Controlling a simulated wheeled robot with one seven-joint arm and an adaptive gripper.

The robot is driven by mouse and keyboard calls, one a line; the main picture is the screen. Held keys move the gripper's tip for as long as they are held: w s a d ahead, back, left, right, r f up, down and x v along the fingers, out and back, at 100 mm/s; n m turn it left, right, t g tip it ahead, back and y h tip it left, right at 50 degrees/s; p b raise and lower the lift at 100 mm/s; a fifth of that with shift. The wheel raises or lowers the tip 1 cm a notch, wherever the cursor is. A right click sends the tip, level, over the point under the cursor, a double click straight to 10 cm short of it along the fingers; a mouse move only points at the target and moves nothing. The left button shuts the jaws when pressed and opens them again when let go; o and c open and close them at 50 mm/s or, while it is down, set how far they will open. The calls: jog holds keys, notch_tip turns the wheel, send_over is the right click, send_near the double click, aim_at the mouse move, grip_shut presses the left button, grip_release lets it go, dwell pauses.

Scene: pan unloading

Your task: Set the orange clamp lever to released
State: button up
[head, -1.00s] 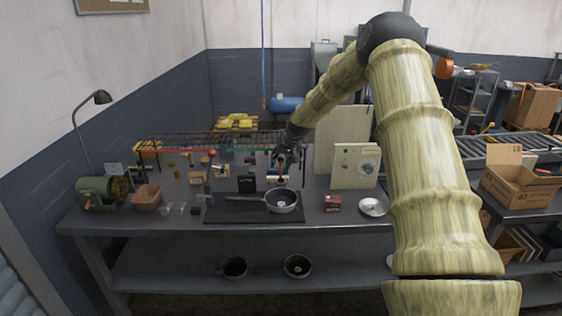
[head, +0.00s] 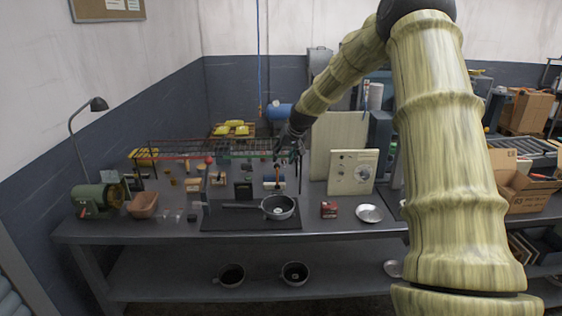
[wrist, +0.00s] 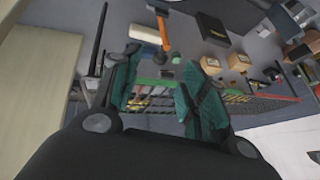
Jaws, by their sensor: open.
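The orange clamp lever (head: 278,181) stands at the bench's middle, behind the pan. In the wrist view the orange lever (wrist: 162,32) is at the top centre, beyond the fingertips and apart from them. My gripper (head: 292,157) is above and slightly right of the lever in the head view. In the wrist view my gripper (wrist: 165,78) is open, its two green-padded fingers spread with nothing held between them. The dark pan (head: 291,208) lies on a black mat (head: 230,218), handle pointing left.
A pale panel box (head: 345,187) and a tall pale board stand right of the gripper. A red rack (head: 180,151) spans the back of the bench. A small red box (head: 328,210) and a metal plate (head: 369,213) lie right of the pan.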

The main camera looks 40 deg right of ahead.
jog(key=shift+v, duration=1.55)
